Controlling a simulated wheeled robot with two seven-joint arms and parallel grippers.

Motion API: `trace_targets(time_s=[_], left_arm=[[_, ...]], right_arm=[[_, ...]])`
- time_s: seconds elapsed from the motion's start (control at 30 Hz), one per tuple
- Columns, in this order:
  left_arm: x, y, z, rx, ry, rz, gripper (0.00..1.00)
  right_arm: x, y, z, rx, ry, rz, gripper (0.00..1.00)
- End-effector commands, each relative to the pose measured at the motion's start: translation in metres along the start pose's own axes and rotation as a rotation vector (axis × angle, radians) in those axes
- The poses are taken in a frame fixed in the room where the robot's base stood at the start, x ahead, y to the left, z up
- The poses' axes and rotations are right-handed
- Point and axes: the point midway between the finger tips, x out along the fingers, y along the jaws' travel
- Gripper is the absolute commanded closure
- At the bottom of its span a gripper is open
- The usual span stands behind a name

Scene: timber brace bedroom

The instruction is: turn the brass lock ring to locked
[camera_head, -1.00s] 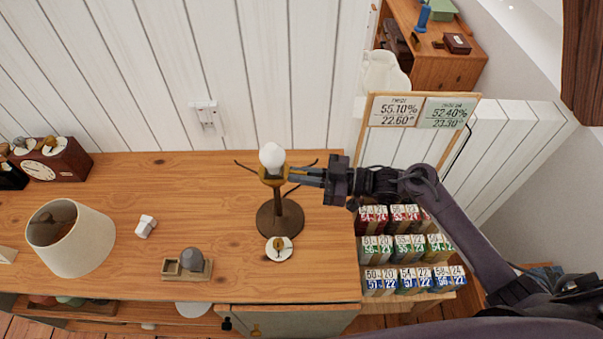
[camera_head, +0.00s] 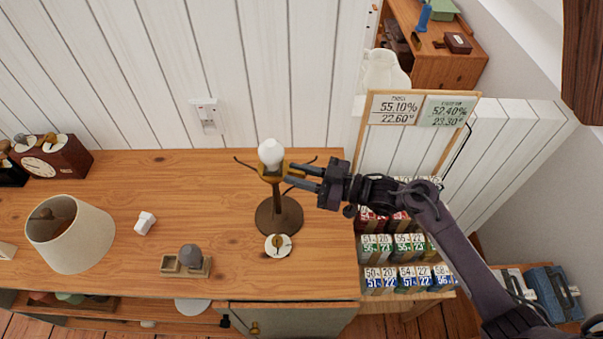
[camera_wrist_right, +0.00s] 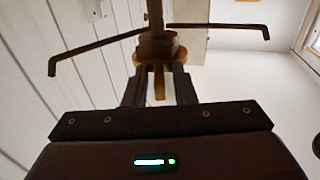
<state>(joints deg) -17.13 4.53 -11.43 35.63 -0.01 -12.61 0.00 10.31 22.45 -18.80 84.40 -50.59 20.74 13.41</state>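The lamp stands upright on the wooden top, with a dark round base (camera_head: 279,216), a white bulb (camera_head: 271,153) and thin side arms. The brass lock ring (camera_head: 270,173) sits just below the bulb. My right gripper (camera_head: 288,174) reaches in from the right, its fingertips at the ring's right side. In the right wrist view, the two fingers (camera_wrist_right: 159,88) stand apart with a brass tab (camera_wrist_right: 159,78) of the ring between them, and gaps show on both sides. Whether they touch the ring is unclear. My left gripper is not in view.
A round white disc (camera_head: 278,246) with a brass mark lies in front of the lamp base. A lampshade (camera_head: 72,240), a small white block (camera_head: 145,222) and a wooden holder (camera_head: 184,266) are to the left. Number cards (camera_head: 408,278) and a framed sign (camera_head: 396,108) stand at right.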

Motion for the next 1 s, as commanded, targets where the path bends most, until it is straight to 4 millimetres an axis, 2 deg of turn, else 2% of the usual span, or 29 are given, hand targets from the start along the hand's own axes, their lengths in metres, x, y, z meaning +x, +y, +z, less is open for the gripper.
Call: trace_targets(time_s=[0.37,0.8,1.0], left_arm=[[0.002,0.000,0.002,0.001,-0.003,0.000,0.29],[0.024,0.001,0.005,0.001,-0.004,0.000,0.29],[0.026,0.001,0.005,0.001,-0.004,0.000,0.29]], right_arm=[[-0.004,0.001,0.001,-0.001,-0.001,0.002,0.69],[-0.069,0.000,0.003,-0.001,-0.002,0.001,0.69],[-0.079,0.000,0.001,0.000,0.000,0.000,0.69]])
